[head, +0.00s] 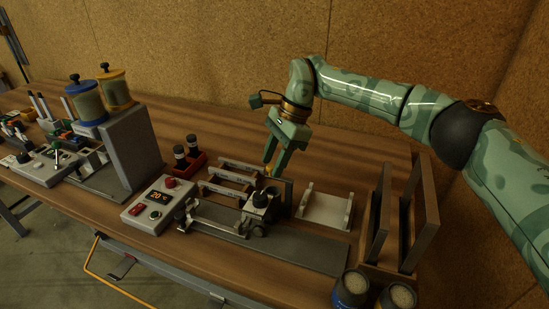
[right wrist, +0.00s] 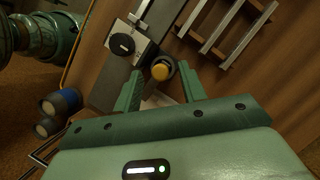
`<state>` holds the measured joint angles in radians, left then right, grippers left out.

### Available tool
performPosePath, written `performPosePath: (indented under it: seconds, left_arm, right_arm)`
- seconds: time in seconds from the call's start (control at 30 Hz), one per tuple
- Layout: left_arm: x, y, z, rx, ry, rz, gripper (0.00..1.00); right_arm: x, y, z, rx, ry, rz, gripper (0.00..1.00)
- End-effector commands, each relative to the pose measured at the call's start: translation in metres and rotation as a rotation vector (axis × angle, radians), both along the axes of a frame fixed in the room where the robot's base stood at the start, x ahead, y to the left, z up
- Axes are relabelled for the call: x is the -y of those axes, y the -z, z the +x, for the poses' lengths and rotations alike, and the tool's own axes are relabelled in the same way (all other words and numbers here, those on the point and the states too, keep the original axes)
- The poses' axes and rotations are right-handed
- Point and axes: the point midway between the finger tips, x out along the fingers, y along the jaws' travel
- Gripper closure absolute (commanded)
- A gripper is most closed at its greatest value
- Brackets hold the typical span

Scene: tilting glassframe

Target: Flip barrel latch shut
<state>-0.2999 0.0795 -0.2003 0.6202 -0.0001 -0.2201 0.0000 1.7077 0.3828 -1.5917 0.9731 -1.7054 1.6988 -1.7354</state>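My right gripper (head: 283,158) points down just above and behind a small grey block with a black knob (head: 259,200) on the bench fixture. In the right wrist view the gripper (right wrist: 160,92) is open, its two green fingers apart with nothing clamped between them. A yellow round cap (right wrist: 161,70) on a dark base shows just beyond the fingertips. The black knob (right wrist: 122,44) shows beyond it, at upper left. I cannot tell which part is the barrel latch or how it stands. My left gripper is not in view.
A control box (head: 158,205) with a red button and lit display stands left of the fixture. A white cradle (head: 324,207) and tall wooden rack (head: 425,215) stand to the right. Two round jars (head: 352,288) sit at the front edge. A grey dispenser (head: 130,145) stands at left.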

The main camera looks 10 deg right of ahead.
Motion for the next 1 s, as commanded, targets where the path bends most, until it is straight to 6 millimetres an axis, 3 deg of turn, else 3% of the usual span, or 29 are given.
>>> performPosePath:
  seconds: [0.17,0.27,0.7,1.0]
  left_arm:
    - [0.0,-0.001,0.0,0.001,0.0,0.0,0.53]
    - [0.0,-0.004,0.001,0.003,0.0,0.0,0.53]
    - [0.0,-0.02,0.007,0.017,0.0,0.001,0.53]
    - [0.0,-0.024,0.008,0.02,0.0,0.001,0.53]
  right_arm:
    - [0.003,-0.008,0.001,0.001,0.001,-0.001,0.59]
    - [0.009,-0.025,0.002,0.003,0.002,0.0,0.59]
    - [0.051,-0.128,0.011,0.004,0.002,-0.001,0.59]
    - [0.061,-0.151,0.013,0.0,0.0,0.0,0.59]
